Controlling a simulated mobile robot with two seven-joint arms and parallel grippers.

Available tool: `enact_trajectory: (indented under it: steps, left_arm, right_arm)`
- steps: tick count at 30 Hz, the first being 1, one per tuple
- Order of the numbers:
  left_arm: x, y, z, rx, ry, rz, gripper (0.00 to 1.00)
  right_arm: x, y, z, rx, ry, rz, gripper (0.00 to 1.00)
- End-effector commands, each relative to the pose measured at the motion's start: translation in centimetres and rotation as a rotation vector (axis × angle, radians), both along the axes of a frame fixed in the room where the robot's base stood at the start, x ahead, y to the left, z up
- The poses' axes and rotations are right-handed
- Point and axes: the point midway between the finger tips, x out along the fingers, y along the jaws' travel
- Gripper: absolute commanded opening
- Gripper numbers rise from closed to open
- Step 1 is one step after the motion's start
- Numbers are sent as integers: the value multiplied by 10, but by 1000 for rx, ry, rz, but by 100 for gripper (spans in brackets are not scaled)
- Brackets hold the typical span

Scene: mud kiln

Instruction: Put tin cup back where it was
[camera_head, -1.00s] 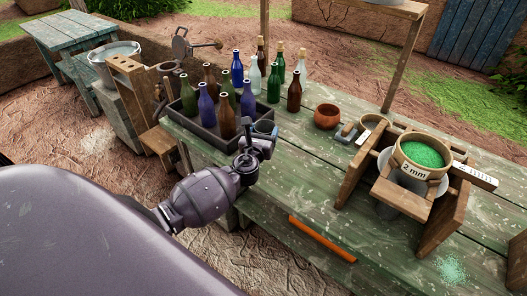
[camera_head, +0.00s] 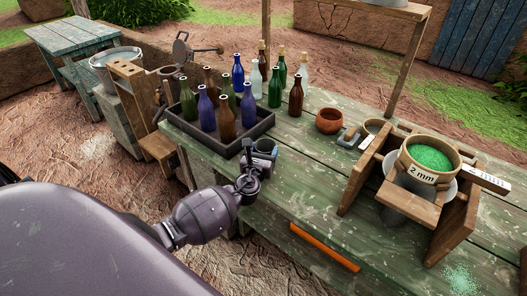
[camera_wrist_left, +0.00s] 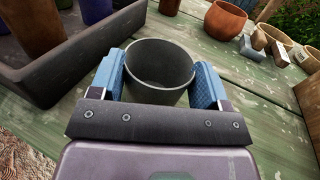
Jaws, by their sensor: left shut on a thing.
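The tin cup (camera_wrist_left: 160,72) is a dark grey, round, open-topped cup. In the left wrist view it sits upright between the blue finger pads of my left gripper (camera_wrist_left: 160,85), which is shut on it. The cup looks empty inside. In the head view my left gripper (camera_head: 263,155) holds it over the near edge of the green table, just off the front right corner of the bottle tray. Arm and fingers mostly hide the cup there. I cannot tell whether its base touches the table. My right gripper is not in view.
A dark tray (camera_head: 262,127) of several bottles stands left of the cup. To the right are a clay bowl (camera_head: 329,121), a wooden stand with a sieve (camera_head: 430,157) of green powder, and an orange strip (camera_head: 325,247) along the front edge. The tabletop between is clear.

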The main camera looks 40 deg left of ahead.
Motion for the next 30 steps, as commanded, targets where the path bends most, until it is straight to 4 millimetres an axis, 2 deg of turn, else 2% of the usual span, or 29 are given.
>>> enact_trajectory:
  steps: [3, 4, 8, 20, 23, 30]
  left_arm:
    - [0, 0, -4, 1, 1, 0, 49]
    - [0, 0, -3, 0, 0, 0, 74]
    - [0, 0, -3, 0, 0, 0, 94]
    - [0, 0, 3, 0, -1, 0, 95]
    - [-12, -4, 1, -1, 2, 0, 95]
    - [-56, -18, 1, -1, 2, 0, 95]
  right_arm:
    - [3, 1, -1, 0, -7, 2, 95]
    - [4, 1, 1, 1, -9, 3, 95]
    - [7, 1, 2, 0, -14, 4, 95]
    - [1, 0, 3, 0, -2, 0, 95]
    - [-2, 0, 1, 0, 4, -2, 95]
    - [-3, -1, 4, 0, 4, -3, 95]
